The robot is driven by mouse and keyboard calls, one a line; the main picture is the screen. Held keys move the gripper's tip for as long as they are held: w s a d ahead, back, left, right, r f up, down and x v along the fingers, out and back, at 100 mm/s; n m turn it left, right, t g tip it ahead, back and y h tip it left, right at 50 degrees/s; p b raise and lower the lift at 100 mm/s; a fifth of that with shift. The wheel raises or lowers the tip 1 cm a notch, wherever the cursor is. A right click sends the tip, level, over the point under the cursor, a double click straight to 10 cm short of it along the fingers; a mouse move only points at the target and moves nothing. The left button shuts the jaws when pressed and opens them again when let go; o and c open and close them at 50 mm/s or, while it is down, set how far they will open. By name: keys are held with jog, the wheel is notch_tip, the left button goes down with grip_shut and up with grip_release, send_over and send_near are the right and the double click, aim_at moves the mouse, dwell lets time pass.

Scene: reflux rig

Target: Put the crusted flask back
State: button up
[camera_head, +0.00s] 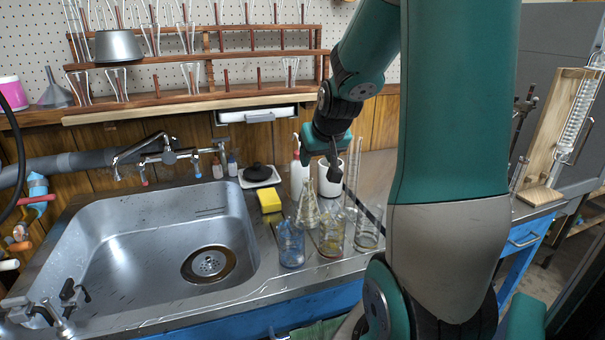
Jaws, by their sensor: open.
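A conical glass flask (308,208) stands upright on the steel counter, right of the sink, with a pale yellowish tint. A glass vessel with an amber and reddish residue (331,238) stands in front of it to the right. I cannot tell for sure which of these is the crusted flask. My gripper (334,174) points down above and behind this glassware, near a white container. It is open, and nothing shows between its jaws. Its fingers are small and dark here, and I cannot tell whether they touch anything.
A blue-tinted beaker (291,245), a clear beaker (368,232) and a tall cylinder (352,172) crowd the flask. A yellow sponge (270,200) lies near the sink (130,262). A peg rack (200,95) hangs behind. My arm hides the counter's right part.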

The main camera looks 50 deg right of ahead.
jog(key=s+a+r+n+g+y, duration=0.2)
jog(key=a+n+y, duration=0.45)
jog(key=a, duration=2.05)
jog(key=s+a+n+g+y, duration=0.1)
jog(key=s+a+n+g, duration=0.2)
jog(key=s+a+n, duration=0.4)
jog(key=s+a, duration=0.4)
jog(key=s, duration=0.2)
jog(key=shift+a+r+g, duration=0.2)
jog(key=shift+r+g, duration=0.1)
jog(key=shift+r, duration=0.1)
